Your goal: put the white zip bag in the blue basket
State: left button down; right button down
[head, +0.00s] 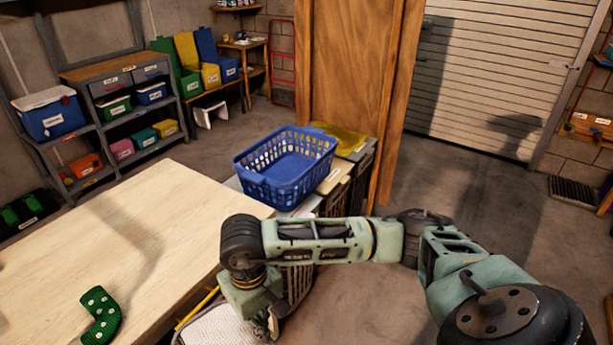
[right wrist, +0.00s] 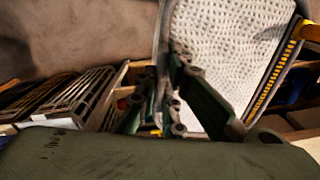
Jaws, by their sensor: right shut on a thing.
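The white zip bag (head: 218,330) is textured white with a yellow-orange zip along one edge. It shows at the bottom of the head view, partly cut off, beside the table's front edge. My right gripper (head: 270,322) is shut on the bag's edge. In the right wrist view the bag (right wrist: 225,50) fills the upper right, beyond the fingers of the gripper (right wrist: 174,75). The blue basket (head: 285,170) stands upright beyond my right arm, and the part of its inside that shows looks empty. My left gripper is not in view.
A pale wooden table (head: 130,230) fills the left, with a green dotted sock (head: 100,315) on it. A yellow lid-like item (head: 340,138) lies behind the basket. Slatted crates (head: 335,195) stand under the basket's right side. Open floor (head: 450,190) lies to the right.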

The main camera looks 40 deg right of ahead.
aim_at(296, 174)
jog(key=i+l+z, duration=0.1)
jog(key=l+z, duration=0.35)
jog(key=i+l+z, duration=0.15)
jog(key=z, duration=0.3)
jog(key=i+l+z, duration=0.2)
jog(key=l+z, duration=0.25)
jog(key=i+l+z, duration=0.1)
jog(key=z, duration=0.35)
jog(key=i+z, duration=0.4)
jog(key=i+l+u, duration=0.1)
jog(key=i+u, duration=0.2)
jog(key=u, duration=0.15)
jog(key=i+l+u, duration=0.2)
jog(key=u, duration=0.2)
jog(key=i+l+u, duration=0.1)
jog(key=u, duration=0.3)
jog(key=i+l+u, duration=0.15)
jog(key=u, duration=0.2)
jog(key=l+u, duration=0.2)
jog(key=u, duration=0.2)
jog(key=i+l+u, duration=0.1)
jog(key=l+u, duration=0.15)
jog(key=u, duration=0.15)
